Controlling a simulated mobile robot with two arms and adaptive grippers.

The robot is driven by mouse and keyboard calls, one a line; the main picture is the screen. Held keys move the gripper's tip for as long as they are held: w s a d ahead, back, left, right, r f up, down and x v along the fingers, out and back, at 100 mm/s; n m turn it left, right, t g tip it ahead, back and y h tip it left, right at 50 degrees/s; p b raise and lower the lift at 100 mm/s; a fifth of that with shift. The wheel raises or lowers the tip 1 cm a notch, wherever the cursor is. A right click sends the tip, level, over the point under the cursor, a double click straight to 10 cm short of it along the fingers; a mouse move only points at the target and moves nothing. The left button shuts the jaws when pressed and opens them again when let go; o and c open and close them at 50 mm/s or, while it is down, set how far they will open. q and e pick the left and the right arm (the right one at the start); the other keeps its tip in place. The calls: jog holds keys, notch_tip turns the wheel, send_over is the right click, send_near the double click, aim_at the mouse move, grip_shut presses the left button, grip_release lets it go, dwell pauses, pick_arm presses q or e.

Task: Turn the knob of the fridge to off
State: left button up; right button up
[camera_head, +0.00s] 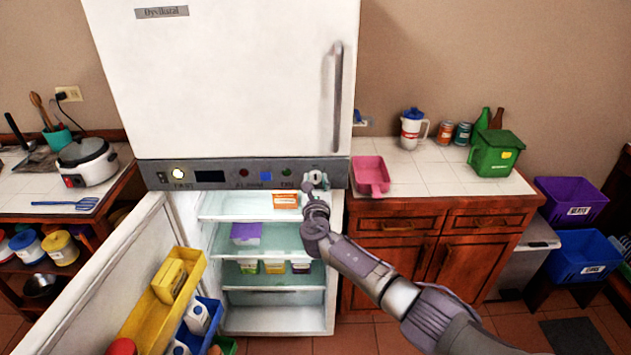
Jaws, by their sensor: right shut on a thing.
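The white fridge (230,80) stands in the middle of the head view. A grey control panel (215,176) runs across it below the upper door. The knob (317,175) is at the panel's right end and is mostly hidden by my gripper. My right gripper (315,181) is shut on the knob, with its arm coming in from the lower right. The knob's pointing direction cannot be made out. My left gripper is not in view.
The lower fridge door (120,270) hangs open to the left, with yellow and blue bins on it. A counter with a pink container (370,175) and a green bin (495,153) is at the right. A rice cooker (87,162) stands on the left counter.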

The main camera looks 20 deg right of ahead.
jog(key=shift+f, duration=0.2)
jog(key=o, duration=1.1)
jog(key=shift+r, duration=0.1)
jog(key=shift+s, duration=0.1)
jog(key=v, duration=1.2)
